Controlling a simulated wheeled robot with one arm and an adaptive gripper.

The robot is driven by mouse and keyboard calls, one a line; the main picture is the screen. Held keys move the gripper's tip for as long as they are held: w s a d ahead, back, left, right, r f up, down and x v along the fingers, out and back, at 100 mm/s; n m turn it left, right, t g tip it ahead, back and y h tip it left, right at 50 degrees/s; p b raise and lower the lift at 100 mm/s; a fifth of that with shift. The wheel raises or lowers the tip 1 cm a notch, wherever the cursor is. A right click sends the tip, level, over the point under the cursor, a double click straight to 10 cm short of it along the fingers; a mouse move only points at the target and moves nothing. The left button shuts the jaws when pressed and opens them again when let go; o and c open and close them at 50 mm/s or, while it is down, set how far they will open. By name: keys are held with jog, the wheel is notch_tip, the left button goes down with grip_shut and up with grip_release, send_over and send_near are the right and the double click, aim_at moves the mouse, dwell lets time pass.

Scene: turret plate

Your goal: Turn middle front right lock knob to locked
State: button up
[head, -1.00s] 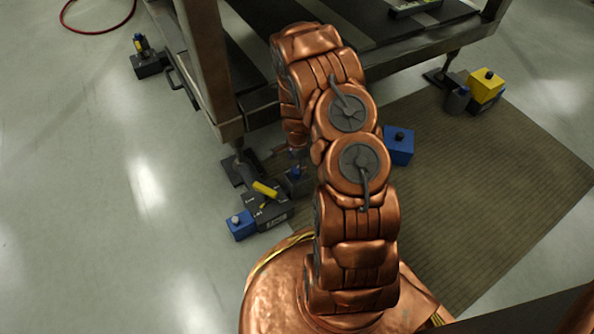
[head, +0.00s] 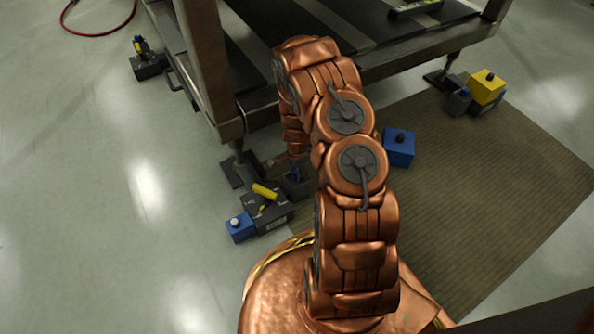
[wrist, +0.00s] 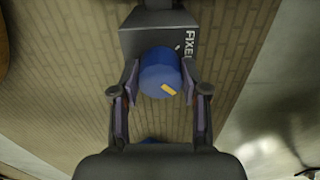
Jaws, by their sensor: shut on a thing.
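The knob is a round blue cap (wrist: 158,68) with a short yellow mark, which lies slanted toward the lower right of the wrist view. It sits on a dark grey block (wrist: 140,42) with pale lettering that reads roughly "FIXE…", partly cut off. My gripper (wrist: 160,88) has one finger on each side of the cap and is shut on it. In the head view the dark block (head: 299,187) is beside my arm's end, with a bit of blue on it. My arm hides most of the gripper there.
Just left of it are a dark box with a yellow handle (head: 265,191) and a blue box with a white button (head: 240,227). A blue box with a dark knob (head: 399,148) is to the right. A table leg (head: 238,160) stands close behind.

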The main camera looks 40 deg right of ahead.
jog(key=c, duration=0.3)
jog(key=shift+r+n+p, duration=0.1)
jog(key=shift+n+p, duration=0.2)
jog(key=shift+p, duration=0.15)
jog(key=n+p, duration=0.3)
jog(key=shift+r+n, duration=0.15)
jog(key=shift+n, duration=0.15)
jog(key=n+p, duration=0.7)
jog(key=n, duration=0.3)
jog(key=shift+f+n, duration=0.25)
jog(key=shift+n, duration=1.55)
jog(key=shift+s, duration=0.1)
jog(key=o, duration=1.1)
